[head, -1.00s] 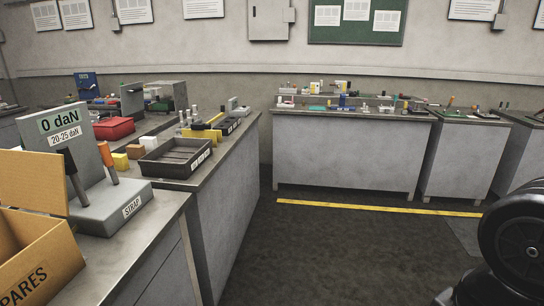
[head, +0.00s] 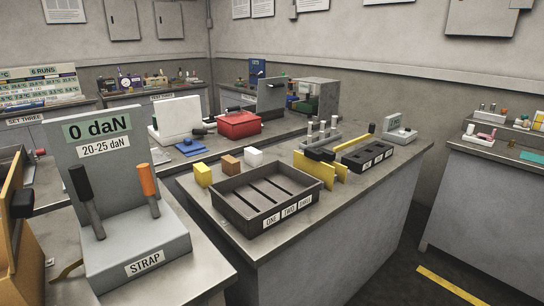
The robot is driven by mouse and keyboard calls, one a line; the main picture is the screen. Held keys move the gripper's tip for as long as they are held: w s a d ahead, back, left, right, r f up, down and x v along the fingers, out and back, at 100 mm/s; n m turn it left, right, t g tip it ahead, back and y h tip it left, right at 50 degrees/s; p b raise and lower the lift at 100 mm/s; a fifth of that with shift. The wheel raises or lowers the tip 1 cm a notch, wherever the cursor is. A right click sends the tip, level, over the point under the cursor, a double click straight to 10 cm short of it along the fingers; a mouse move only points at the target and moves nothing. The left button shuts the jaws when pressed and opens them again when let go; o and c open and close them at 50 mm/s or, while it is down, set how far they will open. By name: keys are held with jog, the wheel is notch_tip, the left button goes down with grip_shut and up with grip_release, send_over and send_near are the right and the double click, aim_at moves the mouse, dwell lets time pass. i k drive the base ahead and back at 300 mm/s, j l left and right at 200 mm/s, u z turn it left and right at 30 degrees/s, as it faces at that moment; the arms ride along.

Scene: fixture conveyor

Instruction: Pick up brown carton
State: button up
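A small brown carton (head: 231,165), shaped like a cube, stands on the grey bench in the middle of the head view. It is between a yellow carton (head: 203,175) on its left and a white carton (head: 254,157) on its right, with small gaps. All three stand just behind a dark divided tray (head: 247,232). Nothing holds the brown carton. My gripper is not in view.
A grey STRAP unit (head: 140,255) with a 0 daN display and two levers stands at the front left. A red case (head: 238,125) and a black slotted block (head: 368,156) are also near. Floor is open at lower right.

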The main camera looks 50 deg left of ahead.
aim_at(230, 165)
jog(key=i+u, duration=0.1)
jog(key=i, duration=0.5)
jog(key=i+l+u, duration=0.15)
jog(key=i, duration=0.5)
jog(key=i+u, duration=0.2)
jog(key=u, duration=0.2)
jog(key=i+u, duration=0.25)
jog(key=u, duration=0.15)
jog(key=i+u, duration=0.2)
jog(key=u, duration=0.15)
jog(key=i+u, duration=0.15)
jog(key=u, duration=0.25)
jog(key=i+u, duration=0.15)
jog(key=u, duration=0.25)
jog(key=i+u, duration=0.2)
jog(key=u, duration=0.2)
jog(key=i+l+u, duration=0.1)
jog(key=u, duration=0.3)
